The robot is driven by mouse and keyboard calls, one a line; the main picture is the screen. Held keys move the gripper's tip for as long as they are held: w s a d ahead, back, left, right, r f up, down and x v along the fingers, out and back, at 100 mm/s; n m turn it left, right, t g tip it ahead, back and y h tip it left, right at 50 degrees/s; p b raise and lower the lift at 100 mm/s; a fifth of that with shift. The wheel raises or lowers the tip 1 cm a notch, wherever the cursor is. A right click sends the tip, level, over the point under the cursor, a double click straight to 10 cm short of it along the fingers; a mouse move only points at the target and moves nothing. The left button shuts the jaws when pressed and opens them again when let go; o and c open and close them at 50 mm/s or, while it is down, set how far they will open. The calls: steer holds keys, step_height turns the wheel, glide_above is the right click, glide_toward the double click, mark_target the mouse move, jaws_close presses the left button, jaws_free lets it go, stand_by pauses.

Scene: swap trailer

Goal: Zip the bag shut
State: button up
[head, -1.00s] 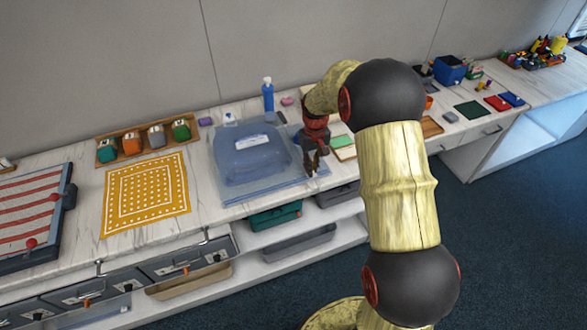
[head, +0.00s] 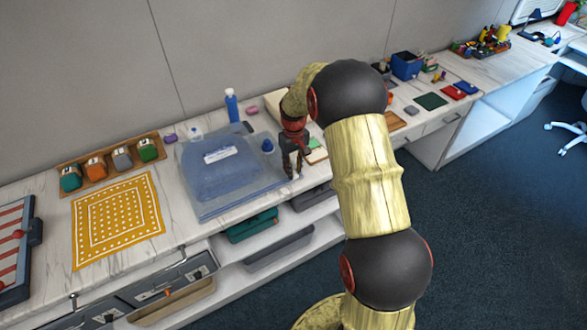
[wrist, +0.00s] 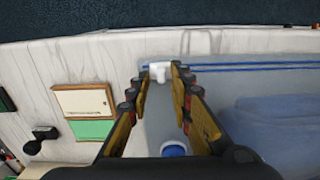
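The clear zip bag (head: 205,207) lies flat on the counter and holds a folded blue item (head: 225,172) with a white label. In the wrist view, its blue zip line (wrist: 250,66) runs along the edge. The white zip slider (wrist: 160,71) sits at the left end of that line; a white bit of it shows below my fingers in the head view (head: 297,177). My gripper (wrist: 162,78) is open over the bag's corner, with a fingertip on each side of the slider. I cannot tell whether either finger touches it.
A blue bottle (head: 232,105) stands behind the bag. A yellow cloth (head: 117,220) lies left of it. The counter's front edge is close to the gripper.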

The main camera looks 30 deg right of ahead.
steer(key=shift+o, duration=0.4)
step_height(320, 180, up, 12)
stand_by(0.4)
stand_by(0.5)
steer(key=s+a+r+t, duration=0.2)
steer(key=s+a+r, duration=0.3)
steer(key=s, duration=0.5)
steer(key=s+a+r+t, duration=0.1)
steer(key=s+a+r, duration=0.4)
steer(key=s, duration=0.5)
steer(key=s+a+r+t, duration=0.2)
steer(key=s+a+r, duration=0.3)
steer(key=s, duration=0.5)
steer(key=shift+s+a+r+t, duration=0.25)
steer(key=shift+s+a+t, duration=0.05)
steer(key=shift+a, duration=0.95)
